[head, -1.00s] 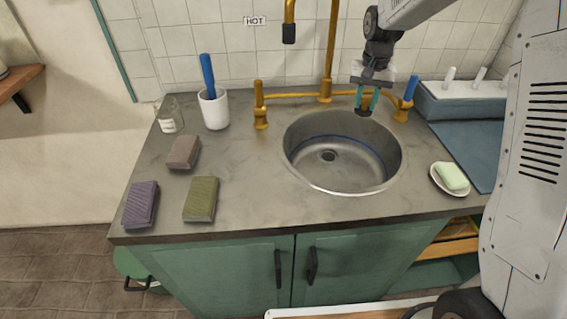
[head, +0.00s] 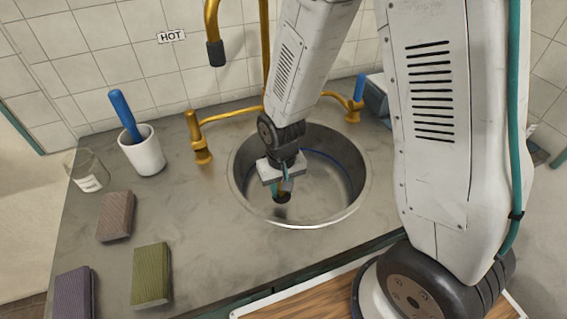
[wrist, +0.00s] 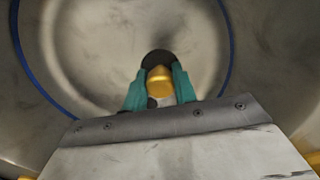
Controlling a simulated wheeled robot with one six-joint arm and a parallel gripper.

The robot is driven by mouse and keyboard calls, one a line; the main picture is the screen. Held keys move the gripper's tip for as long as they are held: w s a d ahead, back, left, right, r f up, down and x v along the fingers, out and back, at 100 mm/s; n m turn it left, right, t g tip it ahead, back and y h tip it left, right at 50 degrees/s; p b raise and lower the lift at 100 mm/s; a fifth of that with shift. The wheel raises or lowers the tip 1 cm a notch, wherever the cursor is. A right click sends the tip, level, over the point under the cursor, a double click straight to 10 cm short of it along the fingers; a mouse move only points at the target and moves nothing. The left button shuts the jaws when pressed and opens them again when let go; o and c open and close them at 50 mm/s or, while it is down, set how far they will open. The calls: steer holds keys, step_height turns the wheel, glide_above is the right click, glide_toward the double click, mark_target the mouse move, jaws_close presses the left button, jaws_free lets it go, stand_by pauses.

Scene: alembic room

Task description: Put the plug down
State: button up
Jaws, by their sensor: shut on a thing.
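The sink (head: 345,165) is a round steel basin with a blue line around its inner wall. My gripper (head: 281,188) is down inside it, above the bottom. Its teal fingers (wrist: 160,82) are shut on the plug's gold part (wrist: 159,76) in the wrist view. A dark round shape (wrist: 157,58) shows just beyond the fingertips; it also shows below the gripper in the head view (head: 282,198). I cannot tell how much of it is plug and how much is drain, nor whether the plug touches the bottom.
Gold taps (head: 201,150) and a hanging spout (head: 216,52) stand behind the sink. A white cup (head: 145,155) with a blue-handled tool, a glass jar (head: 88,175) and sponges (head: 151,275) occupy the left counter. The counter between sponges and sink is clear.

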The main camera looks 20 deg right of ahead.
steer(key=w+d, duration=0.1)
steer(key=w, duration=0.2)
steer(key=w+d, duration=0.2)
steer(key=w, duration=0.2)
steer(key=w+d+f, duration=0.1)
steer(key=w+d, duration=0.1)
steer(key=w, duration=0.2)
steer(key=shift+w+d, duration=0.2)
steer(key=shift+d, duration=0.05)
steer(key=shift+w+f, duration=0.15)
steer(key=shift+f, duration=1.7)
steer(key=shift+f, duration=0.1)
steer(key=o, duration=1.1)
steer(key=shift+c, duration=0.2)
